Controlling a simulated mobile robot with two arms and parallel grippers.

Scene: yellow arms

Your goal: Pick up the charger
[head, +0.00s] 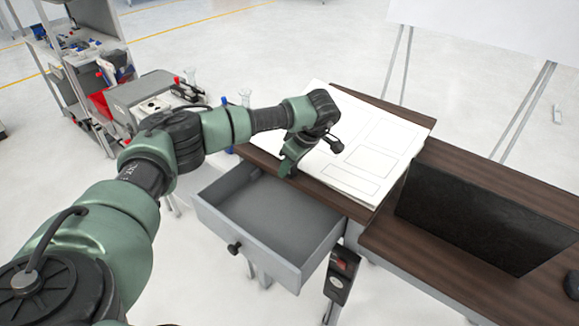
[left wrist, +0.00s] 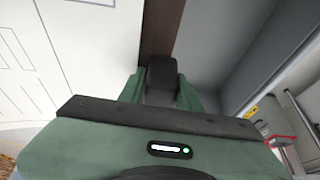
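I cannot make out a charger for certain in either view. My left gripper (head: 287,168) points down over the back edge of the open grey drawer (head: 318,262), beside the dark wooden desk edge. In the left wrist view the gripper (left wrist: 162,85) shows green sides with a dark, rounded block between them. I cannot tell whether this block is part of the gripper or a held thing. The visible drawer floor looks empty. My right gripper is not in view.
Large white sheets (head: 372,150) lie on the desk (head: 463,190), left of a black panel (head: 480,215). A box with a red switch (head: 341,268) is beside the drawer. A grey cart (head: 150,90) with small items stands at the upper left. Open floor lies left of the drawer.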

